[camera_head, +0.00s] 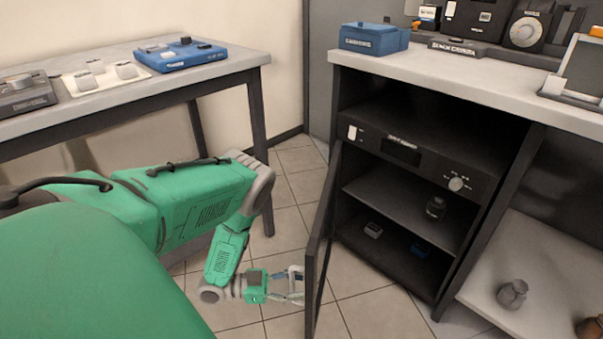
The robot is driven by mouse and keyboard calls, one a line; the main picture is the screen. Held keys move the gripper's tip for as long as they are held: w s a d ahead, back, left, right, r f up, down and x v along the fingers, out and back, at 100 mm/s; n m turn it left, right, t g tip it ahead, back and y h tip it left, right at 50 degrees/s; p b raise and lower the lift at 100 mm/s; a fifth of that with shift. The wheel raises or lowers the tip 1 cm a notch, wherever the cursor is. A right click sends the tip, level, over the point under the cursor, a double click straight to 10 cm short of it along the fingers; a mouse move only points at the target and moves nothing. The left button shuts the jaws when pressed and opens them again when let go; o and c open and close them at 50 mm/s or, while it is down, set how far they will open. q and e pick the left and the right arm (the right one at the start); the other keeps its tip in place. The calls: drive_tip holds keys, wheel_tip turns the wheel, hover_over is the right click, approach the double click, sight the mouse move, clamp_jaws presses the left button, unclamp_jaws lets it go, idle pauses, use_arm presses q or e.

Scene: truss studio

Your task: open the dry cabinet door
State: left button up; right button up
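The dry cabinet (408,157) is the dark unit under the right-hand counter, with a control panel, a knob and two shelf levels showing. Its door (321,245) is swung out toward me and seen nearly edge-on at the cabinet's left side. The inside is exposed. My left gripper (297,286) is at the left face of the door, low down, near its free edge. Its fingers look spread apart, but the door hides their far ends. I cannot tell whether they touch the door. My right gripper is not in view.
The counter (440,71) holds a blue box (374,38) and equipment. A lower shelf (535,270) is at right. Tiled floor (290,215) is clear between.

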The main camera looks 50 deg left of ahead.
use_arm(q)
drive_tip(key=shift+s+a, duration=0.25)
drive_tip(key=shift+a, duration=0.1)
drive_tip(key=s+a, duration=0.3)
drive_tip(key=a, duration=0.2)
drive_tip(key=shift+a+f, duration=0.2)
drive_tip(key=shift+f, duration=0.15)
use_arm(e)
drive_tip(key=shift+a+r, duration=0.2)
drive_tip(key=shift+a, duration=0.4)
use_arm(q)
drive_tip(key=shift+s+d, duration=0.1)
drive_tip(key=shift+d, duration=0.05)
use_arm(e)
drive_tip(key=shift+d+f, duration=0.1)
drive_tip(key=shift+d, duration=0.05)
use_arm(q)
drive_tip(key=v, duration=1.2)
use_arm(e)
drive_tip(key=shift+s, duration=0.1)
